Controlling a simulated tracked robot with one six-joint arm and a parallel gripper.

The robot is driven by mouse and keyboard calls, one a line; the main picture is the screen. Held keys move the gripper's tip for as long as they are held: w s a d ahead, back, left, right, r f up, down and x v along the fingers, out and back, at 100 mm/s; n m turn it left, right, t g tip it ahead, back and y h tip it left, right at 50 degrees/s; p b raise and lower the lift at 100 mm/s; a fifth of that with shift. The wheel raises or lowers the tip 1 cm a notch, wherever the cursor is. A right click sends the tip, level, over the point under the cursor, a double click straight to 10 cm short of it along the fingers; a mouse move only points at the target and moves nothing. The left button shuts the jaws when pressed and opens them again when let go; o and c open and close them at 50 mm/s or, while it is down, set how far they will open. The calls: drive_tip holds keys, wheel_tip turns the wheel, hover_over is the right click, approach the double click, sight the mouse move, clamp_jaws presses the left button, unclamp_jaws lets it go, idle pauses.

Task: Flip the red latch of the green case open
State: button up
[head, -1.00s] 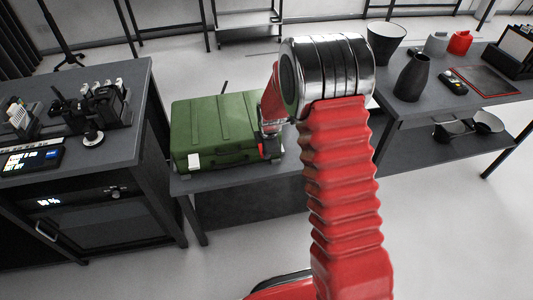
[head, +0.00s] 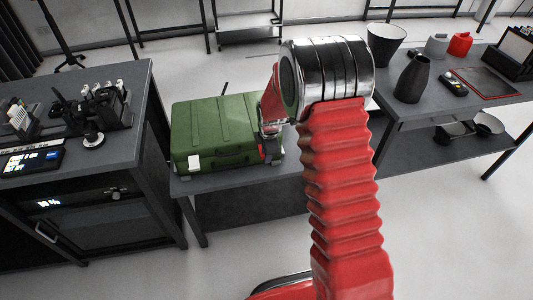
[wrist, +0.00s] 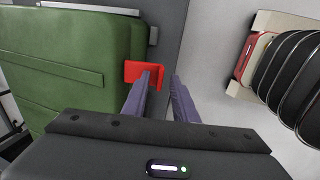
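The green case (head: 212,118) stands closed on the low grey table in the head view. In the wrist view the case (wrist: 60,60) fills the left side. The red latch (wrist: 143,70) sticks out from the case's right edge. My gripper (wrist: 163,78) has two purple fingers with a gap between them. The left fingertip overlaps the latch's right part; I cannot tell whether it touches. The right fingertip is clear of the latch. In the head view my gripper (head: 270,133) is at the case's right side, partly hidden by my arm.
A dark cabinet with a worktop (head: 125,85) stands left of the case. Grey floor is open in front.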

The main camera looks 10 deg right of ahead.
drive_tip(key=v, duration=1.3)
drive_tip(key=shift+r, duration=0.35)
drive_tip(key=shift+s, duration=0.1)
drive_tip(key=s+r+m+t, duration=0.1)
drive_tip(key=s+r+m, duration=0.5)
drive_tip(key=s, duration=0.4)
drive_tip(key=s+r+m+t, duration=0.1)
drive_tip(key=s+r+m, duration=0.4)
drive_tip(key=s, duration=0.5)
drive_tip(key=s+r+m, duration=0.6)
drive_tip(key=s+m, duration=0.1)
drive_tip(key=s, duration=0.3)
drive_tip(key=shift+s+r+t, duration=0.35)
drive_tip(key=shift+t, duration=0.05)
